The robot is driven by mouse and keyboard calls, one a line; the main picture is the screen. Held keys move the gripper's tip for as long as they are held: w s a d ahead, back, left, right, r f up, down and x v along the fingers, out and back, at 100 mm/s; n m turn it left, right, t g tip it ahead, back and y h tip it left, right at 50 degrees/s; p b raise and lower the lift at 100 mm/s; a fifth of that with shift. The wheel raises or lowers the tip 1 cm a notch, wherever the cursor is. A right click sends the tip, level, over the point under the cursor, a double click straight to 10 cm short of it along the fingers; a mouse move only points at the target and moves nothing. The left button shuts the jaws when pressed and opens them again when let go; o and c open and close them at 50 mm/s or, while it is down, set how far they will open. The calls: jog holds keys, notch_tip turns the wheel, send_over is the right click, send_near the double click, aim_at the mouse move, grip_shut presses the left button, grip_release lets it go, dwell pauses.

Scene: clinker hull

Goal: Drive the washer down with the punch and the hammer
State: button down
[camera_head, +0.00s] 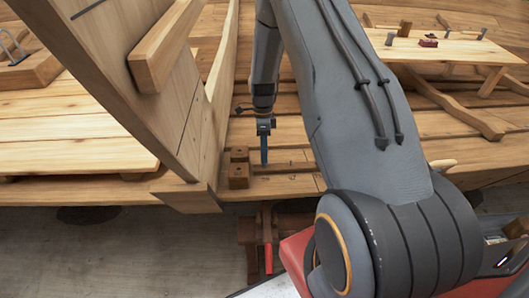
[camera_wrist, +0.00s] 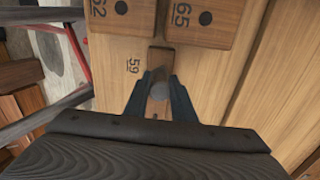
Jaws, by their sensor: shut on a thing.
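My gripper (camera_head: 264,148) points down over the planking in the middle of the head view, beside small brown wooden blocks. In the wrist view my gripper (camera_wrist: 161,78) has its two dark blue fingers closed around a round grey thing, seen end-on. It looks like the punch (camera_wrist: 159,90), but its lower part is hidden. Below it lies a narrow brown wooden strip (camera_wrist: 160,58), by the number 59 on the plank. I cannot make out the washer in either view. I cannot identify the hammer for certain among the small tools on the bench at the back right.
Wooden blocks marked 62 (camera_wrist: 120,14) and 65 (camera_wrist: 196,20) stand just beyond the fingers. A tall wooden frame (camera_head: 150,80) rises left of my gripper. A bench (camera_head: 455,50) with several small items stands back right. A red-handled vise (camera_head: 268,255) is at the front.

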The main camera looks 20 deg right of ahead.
jog(key=shift+f, duration=0.15)
jog(key=c, duration=1.4)
grip_release()
jog(key=p+v, duration=0.1)
jog(key=v, duration=0.7)
jog(key=shift+p, duration=0.35)
